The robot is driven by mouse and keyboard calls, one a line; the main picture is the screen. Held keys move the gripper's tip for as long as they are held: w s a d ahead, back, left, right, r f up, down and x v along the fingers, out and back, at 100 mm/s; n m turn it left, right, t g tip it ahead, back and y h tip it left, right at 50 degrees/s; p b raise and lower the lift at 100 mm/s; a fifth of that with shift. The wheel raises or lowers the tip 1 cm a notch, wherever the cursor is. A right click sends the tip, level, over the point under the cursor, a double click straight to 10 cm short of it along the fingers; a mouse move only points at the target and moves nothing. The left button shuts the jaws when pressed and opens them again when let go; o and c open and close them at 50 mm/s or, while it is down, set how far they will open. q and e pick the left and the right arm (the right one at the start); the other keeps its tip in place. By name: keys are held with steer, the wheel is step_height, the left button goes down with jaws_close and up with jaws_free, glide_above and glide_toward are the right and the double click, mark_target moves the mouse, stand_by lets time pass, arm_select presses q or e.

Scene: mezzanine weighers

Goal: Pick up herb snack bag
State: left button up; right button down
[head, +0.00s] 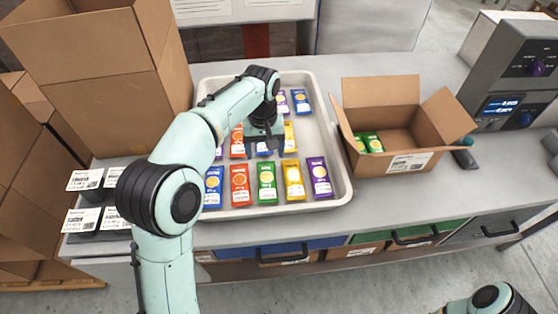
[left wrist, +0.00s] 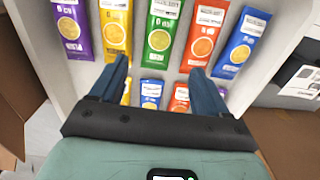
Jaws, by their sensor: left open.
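A green herb snack bag (head: 267,183) lies in the front row of a pale tray (head: 335,185), between an orange bag (head: 240,185) and a yellow bag (head: 293,180). In the left wrist view the green bag (left wrist: 160,35) lies beyond the fingertips, near the top centre. My left gripper (head: 265,152) is over the tray, just behind that row. Its two blue fingers (left wrist: 158,72) are apart with nothing held between them. The arm and hand hide part of the second row. My right gripper is out of view.
An open carton (head: 400,163) right of the tray holds green bags (head: 369,142). A tall brown box (head: 110,110) stands at the left, with small labelled black containers (head: 84,180) in front. A grey weighing machine (head: 505,85) is at the right. The counter in front of the carton is clear.

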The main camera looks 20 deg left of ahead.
arm_select(q)
steer(key=b, duration=0.1)
glide_above(267, 177)
steer(key=f, duration=0.7)
steer(key=shift+s+f, duration=0.15)
steer(key=shift+s, duration=0.15)
steer(key=shift+w+f+b, duration=0.15)
steer(key=shift+f+b, duration=0.05)
steer(key=shift+f, duration=1.25)
steer(key=shift+w+f+b, duration=0.1)
steer(key=shift+f+b, duration=0.05)
steer(key=shift+f, duration=1.3)
steer(key=c, duration=0.8)
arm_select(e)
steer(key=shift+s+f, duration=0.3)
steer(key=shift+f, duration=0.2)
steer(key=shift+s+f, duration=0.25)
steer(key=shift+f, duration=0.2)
arm_select(q)
steer(key=shift+r, duration=0.1)
